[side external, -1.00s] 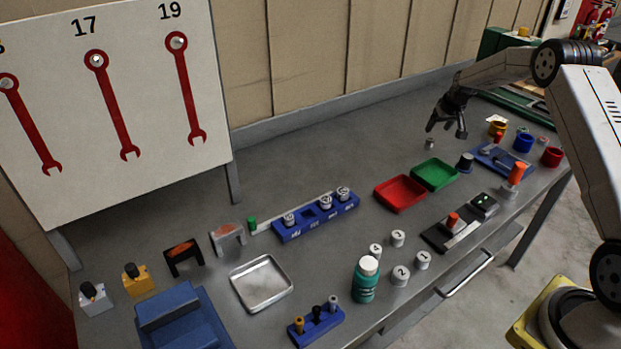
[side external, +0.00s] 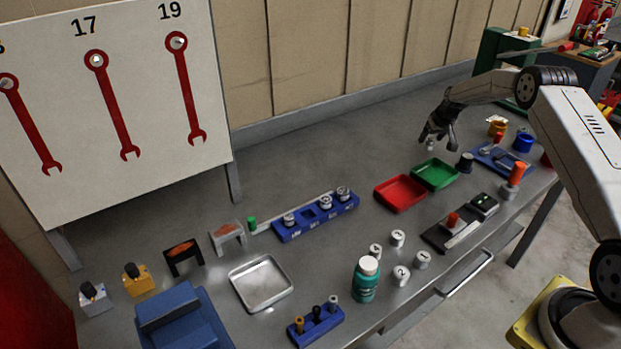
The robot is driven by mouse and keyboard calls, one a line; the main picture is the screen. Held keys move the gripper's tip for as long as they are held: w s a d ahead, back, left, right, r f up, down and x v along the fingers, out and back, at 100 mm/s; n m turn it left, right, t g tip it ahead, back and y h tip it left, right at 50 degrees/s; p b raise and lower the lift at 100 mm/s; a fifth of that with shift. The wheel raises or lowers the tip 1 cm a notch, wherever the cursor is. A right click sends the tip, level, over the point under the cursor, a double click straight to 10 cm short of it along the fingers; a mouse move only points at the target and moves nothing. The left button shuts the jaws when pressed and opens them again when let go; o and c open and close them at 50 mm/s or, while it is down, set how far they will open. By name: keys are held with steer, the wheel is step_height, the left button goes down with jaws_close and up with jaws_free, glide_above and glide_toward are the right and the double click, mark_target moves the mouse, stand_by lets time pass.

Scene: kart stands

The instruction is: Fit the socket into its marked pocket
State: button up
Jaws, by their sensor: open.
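A small grey socket (side external: 429,144) stands on the bench behind the green tray. My gripper (side external: 437,133) points down at it with open fingers. The fingers are right above or around the socket; I cannot tell which, and they hide part of it. A blue holder (side external: 291,235) at mid-bench has several silver sockets (side external: 343,194) in its pockets. One dark pocket (side external: 325,202) among them looks empty. Its front labels are too small to read.
A red tray (side external: 400,193) and a green tray (side external: 434,174) lie between my gripper and the holder. A dark knob (side external: 465,163) stands right of the green tray. White numbered cylinders (side external: 398,238) and a green bottle (side external: 366,279) stand in front. The bench behind the holder is clear.

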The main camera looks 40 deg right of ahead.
steer(key=shift+w+f, duration=0.1)
steer(key=shift+f, duration=0.2)
steer(key=shift+c, duration=0.2)
jaws_close()
